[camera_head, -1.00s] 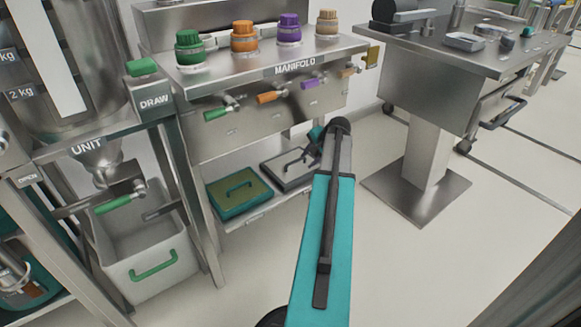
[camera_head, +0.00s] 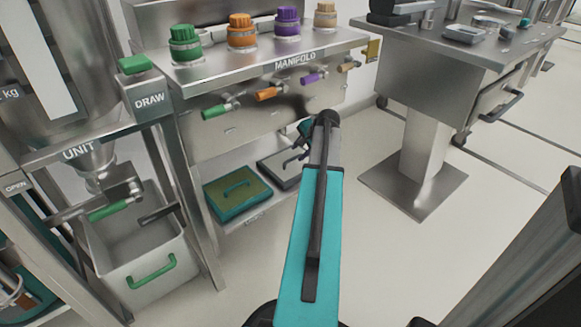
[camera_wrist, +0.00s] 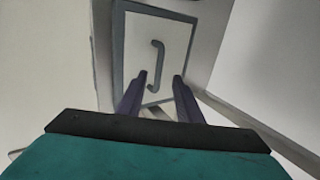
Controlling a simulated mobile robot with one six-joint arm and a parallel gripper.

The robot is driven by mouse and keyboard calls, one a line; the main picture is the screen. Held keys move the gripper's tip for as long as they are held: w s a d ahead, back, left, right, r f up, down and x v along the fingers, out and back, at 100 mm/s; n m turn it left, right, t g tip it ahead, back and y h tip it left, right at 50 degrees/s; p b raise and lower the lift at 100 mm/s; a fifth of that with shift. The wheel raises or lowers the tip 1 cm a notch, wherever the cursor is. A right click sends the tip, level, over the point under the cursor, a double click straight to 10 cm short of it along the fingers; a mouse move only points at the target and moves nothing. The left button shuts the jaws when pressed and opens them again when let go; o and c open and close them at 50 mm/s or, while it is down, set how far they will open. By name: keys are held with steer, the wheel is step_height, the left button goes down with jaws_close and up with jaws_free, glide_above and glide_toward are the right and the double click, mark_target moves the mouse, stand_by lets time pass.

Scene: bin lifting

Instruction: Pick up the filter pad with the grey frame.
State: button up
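The filter pad with the grey frame (camera_head: 275,170) lies on the low shelf under the manifold, partly hidden by my arm in the head view. In the wrist view the grey-framed pad (camera_wrist: 137,40) shows a pale face and a dark grey bar handle (camera_wrist: 160,50). My gripper (camera_wrist: 160,76) is open, its two dark purple fingers apart and pointing at the pad. The handle appears in line with the gap between the fingertips; I cannot tell the remaining distance. In the head view my gripper (camera_head: 303,140) is small and partly hidden behind my wrist.
A green-framed pad (camera_head: 237,192) lies left of the grey one on the same shelf (camera_head: 258,213). The manifold (camera_head: 265,108) with valve handles overhangs the shelf. A steel pedestal table (camera_head: 420,150) stands right, and a grey bin (camera_head: 140,250) stands left. Open floor lies in front.

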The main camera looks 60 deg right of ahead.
mark_target(294, 158)
steer(key=shift+w+d+f, duration=0.2)
steer(key=shift+w+f, duration=0.05)
steer(key=shift+f, duration=0.25)
steer(key=shift+b+x, duration=1.25)
steer(key=shift+x, duration=0.25)
steer(key=shift+b+x, duration=0.6)
steer(key=shift+x, duration=0.5)
steer(key=shift+d, duration=0.1)
steer(key=shift+c, duration=0.5)
jaws_close()
